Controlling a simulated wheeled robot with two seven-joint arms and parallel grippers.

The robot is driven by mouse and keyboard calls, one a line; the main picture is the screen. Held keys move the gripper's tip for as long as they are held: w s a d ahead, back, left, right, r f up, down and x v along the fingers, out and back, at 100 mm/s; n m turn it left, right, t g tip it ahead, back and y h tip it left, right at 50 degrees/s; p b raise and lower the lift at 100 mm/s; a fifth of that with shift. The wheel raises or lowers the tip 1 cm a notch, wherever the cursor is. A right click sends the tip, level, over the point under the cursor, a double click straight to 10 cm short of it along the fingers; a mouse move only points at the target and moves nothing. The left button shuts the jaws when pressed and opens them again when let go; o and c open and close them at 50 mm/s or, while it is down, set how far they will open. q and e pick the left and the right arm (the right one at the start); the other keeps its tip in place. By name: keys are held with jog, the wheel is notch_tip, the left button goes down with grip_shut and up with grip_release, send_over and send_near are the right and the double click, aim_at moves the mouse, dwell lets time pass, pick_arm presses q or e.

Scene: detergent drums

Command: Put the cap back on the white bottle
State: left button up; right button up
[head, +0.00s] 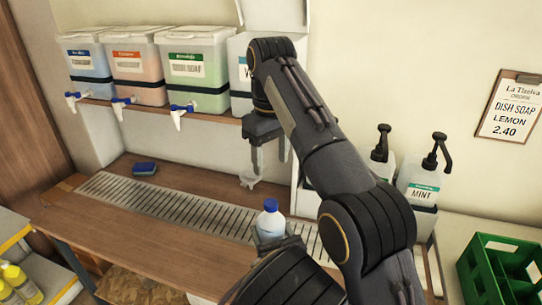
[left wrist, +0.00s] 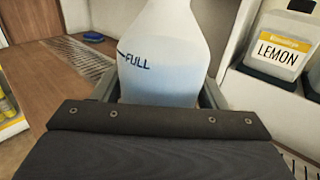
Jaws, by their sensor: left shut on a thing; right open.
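The white bottle (head: 270,223) stands upright near the front of the drip grate, with a blue cap (head: 270,205) on its top. I cannot tell how firmly the cap sits. My left gripper (head: 272,241) is shut on the bottle's lower body. In the left wrist view the bottle (left wrist: 162,50) shows a FULL mark and pale blue liquid below it; its top is out of frame.
Several soap drums (head: 196,70) with taps stand on a shelf behind. Pump bottles (head: 422,180) and a green crate (head: 500,268) are at right. The counter's left part is mostly clear.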

pick_arm(q)
jog(key=o, duration=2)
jog(key=shift+c, duration=0.2)
jog(key=b+v, duration=0.1)
jog(key=v, duration=0.6)
jog(key=shift+s+d, duration=0.15)
jog(key=shift+s, duration=0.25)
jog(key=shift+s, duration=0.1)
